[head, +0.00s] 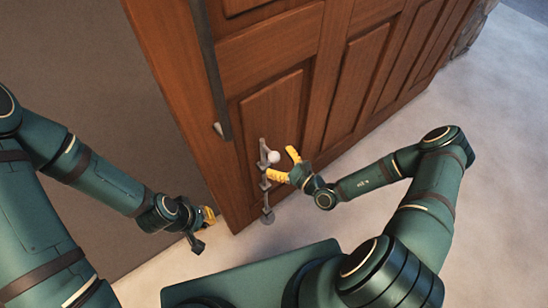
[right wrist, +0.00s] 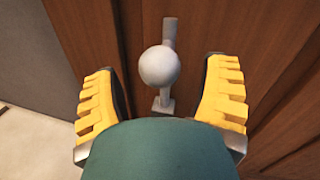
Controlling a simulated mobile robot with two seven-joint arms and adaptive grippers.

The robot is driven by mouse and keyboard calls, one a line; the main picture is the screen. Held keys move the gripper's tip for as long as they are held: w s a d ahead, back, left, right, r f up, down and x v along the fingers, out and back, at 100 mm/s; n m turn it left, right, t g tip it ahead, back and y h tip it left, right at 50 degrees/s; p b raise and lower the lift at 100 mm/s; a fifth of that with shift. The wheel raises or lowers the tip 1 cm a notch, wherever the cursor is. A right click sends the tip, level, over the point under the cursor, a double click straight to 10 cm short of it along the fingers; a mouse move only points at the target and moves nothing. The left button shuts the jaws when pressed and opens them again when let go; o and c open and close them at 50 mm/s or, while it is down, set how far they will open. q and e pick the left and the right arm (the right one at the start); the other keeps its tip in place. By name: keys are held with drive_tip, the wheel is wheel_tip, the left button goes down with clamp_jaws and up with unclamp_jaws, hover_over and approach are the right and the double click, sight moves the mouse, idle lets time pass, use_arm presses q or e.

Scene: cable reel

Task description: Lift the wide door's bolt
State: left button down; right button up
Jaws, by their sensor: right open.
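The wide brown wooden door (head: 272,112) stands across the upper middle of the head view. Its grey bolt (head: 266,190) runs upright low on the door near its left edge, with a pale round knob (head: 273,156) at its upper part. My right gripper (head: 284,165) is open, with yellow fingers close to the knob. In the right wrist view the knob (right wrist: 159,67) sits between the two spread fingers (right wrist: 163,95), with a gap on each side. My left gripper (head: 205,222) is low and left of the door's edge, away from the bolt; its jaws are too small to judge.
A long dark handle (head: 213,75) runs down the door's left edge above the bolt. A darker floor area (head: 110,60) lies left of the door. Pale floor (head: 500,110) on the right is clear, with a stone wall edge (head: 472,28) at the far top right.

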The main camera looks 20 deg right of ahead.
sight(274, 154)
drive_tip(key=shift+x, duration=1)
use_arm(q)
drive_tip(key=shift+f, duration=0.1)
drive_tip(key=shift+s, duration=0.1)
